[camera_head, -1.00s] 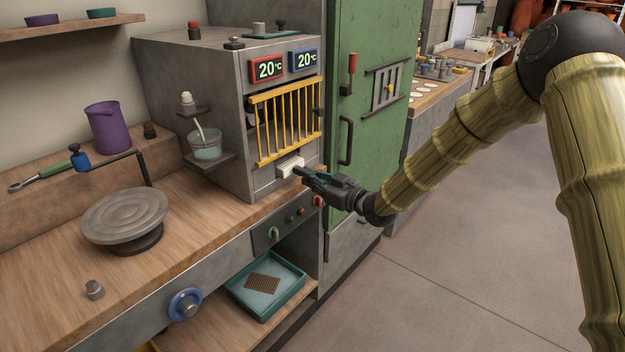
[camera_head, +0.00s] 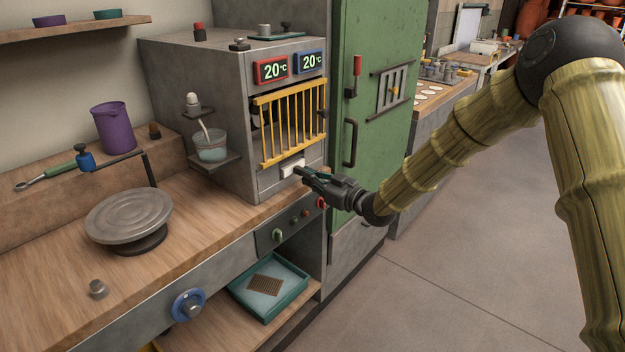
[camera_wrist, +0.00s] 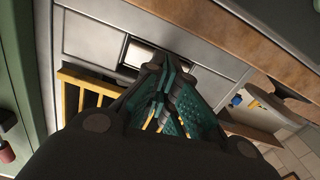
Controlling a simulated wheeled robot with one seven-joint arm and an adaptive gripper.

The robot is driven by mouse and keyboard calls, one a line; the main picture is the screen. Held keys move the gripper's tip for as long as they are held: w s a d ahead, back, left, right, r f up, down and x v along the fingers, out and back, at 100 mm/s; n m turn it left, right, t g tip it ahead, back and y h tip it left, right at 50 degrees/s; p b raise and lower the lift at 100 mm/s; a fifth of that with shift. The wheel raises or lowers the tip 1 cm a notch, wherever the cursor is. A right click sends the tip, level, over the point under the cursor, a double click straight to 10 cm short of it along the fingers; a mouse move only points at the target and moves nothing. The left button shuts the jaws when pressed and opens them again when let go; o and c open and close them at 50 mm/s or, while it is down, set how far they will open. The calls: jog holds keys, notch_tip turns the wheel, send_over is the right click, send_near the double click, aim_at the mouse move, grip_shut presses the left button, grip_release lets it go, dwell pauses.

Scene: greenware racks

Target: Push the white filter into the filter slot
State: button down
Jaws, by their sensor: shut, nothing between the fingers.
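The white filter (camera_head: 291,169) is a small white block in the slot at the lower front of the grey kiln-like box (camera_head: 200,110), under the yellow barred guard. Only a short part of it shows outside the front. It also shows in the wrist view (camera_wrist: 148,57) as a pale block inside a dark rectangular opening. My gripper (camera_head: 301,173) is shut and empty, with its dark teal fingertips at the filter's outer face. In the wrist view the fingertips (camera_wrist: 160,66) overlap the filter's near edge, so I cannot tell whether they touch it.
The yellow barred guard (camera_head: 291,122) is just above the slot. A green cabinet door (camera_head: 372,100) with a black handle stands close on the right. The floor (camera_head: 460,270) in front is clear.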

jog(key=shift+w+a, duration=0.2)
jog(key=shift+a, duration=0.1)
dwell(0.4)
jog(key=v, duration=1.5)
jog(key=s+d+f+m+g+h+p, duration=0.2)
jog(key=s+d+f+m+h, duration=0.2)
jog(key=s+f, duration=0.7)
jog(key=s+d+f+m+g+h+p, duration=0.1)
jog(key=s+d+f+m+h+p, duration=0.45)
jog(key=f, duration=0.95)
jog(key=s+d+f+m+g+h, duration=0.1)
jog(key=s+d+f+g, duration=0.1)
jog(key=s, duration=0.8)
jog(key=s+d+f+m+g+h, duration=0.1)
jog(key=s+d+f+g+h, duration=0.1)
jog(key=s, duration=0.9)
jog(key=s+d+f+m+g+h, duration=0.1)
jog(key=s+d+f+g+h, duration=0.1)
jog(key=s, duration=0.8)
jog(key=shift+s+d+f+g+p, duration=0.35)
jog(key=shift+d+f+g, duration=0.4)
jog(key=shift+d, duration=0.45)
jog(key=shift+w, duration=0.2)
